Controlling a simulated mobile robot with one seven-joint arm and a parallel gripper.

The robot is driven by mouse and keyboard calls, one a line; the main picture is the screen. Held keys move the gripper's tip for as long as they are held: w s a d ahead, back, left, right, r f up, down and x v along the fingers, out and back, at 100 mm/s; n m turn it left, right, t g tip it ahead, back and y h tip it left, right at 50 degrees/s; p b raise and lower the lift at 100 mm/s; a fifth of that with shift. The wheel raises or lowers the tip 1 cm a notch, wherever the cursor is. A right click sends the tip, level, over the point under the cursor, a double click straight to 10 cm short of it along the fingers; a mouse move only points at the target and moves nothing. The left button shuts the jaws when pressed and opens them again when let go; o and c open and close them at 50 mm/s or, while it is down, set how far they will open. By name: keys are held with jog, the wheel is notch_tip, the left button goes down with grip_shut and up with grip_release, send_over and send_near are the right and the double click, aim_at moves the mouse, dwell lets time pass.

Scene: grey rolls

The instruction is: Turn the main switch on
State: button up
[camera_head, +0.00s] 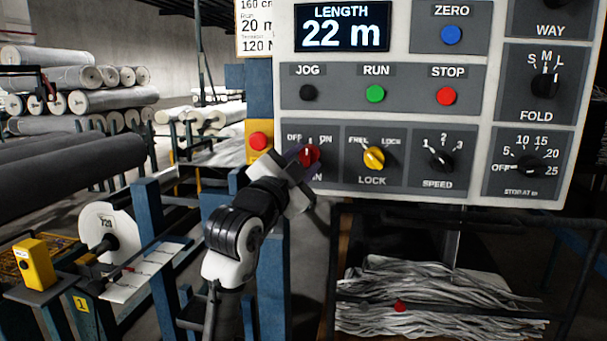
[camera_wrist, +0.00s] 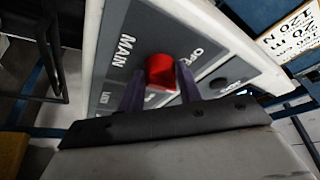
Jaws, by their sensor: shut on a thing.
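The main switch is a red rotary knob (camera_head: 308,154) at the lower left of the control panel (camera_head: 480,205), under the marks OFF and ON. In the wrist view the red knob (camera_wrist: 161,72) sits on the grey plate marked MAIN. My gripper (camera_head: 303,161) reaches it from the lower left. In the wrist view its two dark purple fingers (camera_wrist: 161,88) stand on either side of the knob and are shut on it. The fingers partly cover the knob and the label below. I cannot tell exactly which mark the knob points to.
Right of the switch are the yellow LOCK knob (camera_head: 374,158) and the black SPEED knob (camera_head: 441,158). Above are the black JOG (camera_head: 308,93), green RUN (camera_head: 375,93) and red STOP (camera_head: 446,96) buttons. A red button on a yellow box (camera_head: 259,141) is close on the left.

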jog(key=m, duration=0.2)
jog(key=m+g+b, duration=0.1)
jog(key=m, duration=0.1)
jog(key=shift+a+r+g, duration=0.15)
jog(key=shift+g, duration=0.15)
jog(key=shift+r+m+g, duration=0.15)
jog(key=shift+m+g, duration=0.35)
jog(key=shift+m, duration=0.8)
jog(key=shift+r+m+g, duration=0.1)
jog(key=shift+m+g, duration=0.4)
jog(key=shift+m, duration=0.8)
jog(key=o, duration=1)
jog(key=b+v, duration=0.1)
jog(key=v, duration=1.2)
jog(key=shift+s+a+b, duration=0.25)
jog(key=shift+s+b, duration=0.05)
jog(key=shift+b, duration=0.05)
